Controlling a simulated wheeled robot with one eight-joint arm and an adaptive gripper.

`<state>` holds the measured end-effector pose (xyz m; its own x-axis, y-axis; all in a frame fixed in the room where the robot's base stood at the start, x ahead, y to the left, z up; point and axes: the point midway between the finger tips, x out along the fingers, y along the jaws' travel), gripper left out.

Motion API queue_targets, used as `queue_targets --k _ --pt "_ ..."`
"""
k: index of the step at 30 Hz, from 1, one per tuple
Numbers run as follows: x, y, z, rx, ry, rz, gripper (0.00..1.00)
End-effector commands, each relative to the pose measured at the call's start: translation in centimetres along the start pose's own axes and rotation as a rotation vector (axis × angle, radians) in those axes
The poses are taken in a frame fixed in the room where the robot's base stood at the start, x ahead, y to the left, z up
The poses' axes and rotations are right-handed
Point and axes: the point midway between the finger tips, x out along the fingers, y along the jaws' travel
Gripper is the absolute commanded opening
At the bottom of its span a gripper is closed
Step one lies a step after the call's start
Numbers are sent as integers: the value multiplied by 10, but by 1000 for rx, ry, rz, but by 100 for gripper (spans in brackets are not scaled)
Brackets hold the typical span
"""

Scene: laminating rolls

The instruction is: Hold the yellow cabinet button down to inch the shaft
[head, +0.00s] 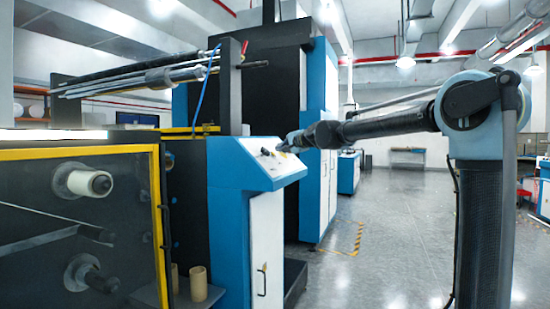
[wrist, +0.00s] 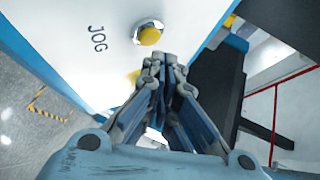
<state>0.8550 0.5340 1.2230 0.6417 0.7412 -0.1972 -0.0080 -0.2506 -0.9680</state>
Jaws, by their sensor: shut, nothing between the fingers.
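The yellow button (wrist: 150,36) sits in a pale round collar on the white sloping panel, beside the printed word JOG. My gripper (wrist: 164,58) is shut and empty, its fingertips just below the button in the wrist view. I cannot tell whether the tips touch the panel; they do not cover the button. In the head view, my gripper (head: 284,147) reaches from the right to the sloping top of the blue and white cabinet (head: 262,165). The button is too small to make out surely there.
A yellow-framed dark machine (head: 80,230) with roll ends stands at the left. Two cardboard cores (head: 198,284) stand on a low shelf near the cabinet. A tall blue and black machine (head: 270,80) rises behind. The grey floor (head: 400,240) at the right is mostly clear.

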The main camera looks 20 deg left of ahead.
Motion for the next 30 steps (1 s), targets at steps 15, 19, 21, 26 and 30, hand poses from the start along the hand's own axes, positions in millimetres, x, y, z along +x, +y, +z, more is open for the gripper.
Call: queue_targets --k 15,19,21,26,30 --pt "-28 -20 -21 0 1 0 0" --pt "-32 -24 -24 1 1 0 0" --pt "-34 -24 -24 0 0 0 0" --pt "-34 -25 -24 0 0 0 0" --pt "-34 -24 -24 0 0 0 0"
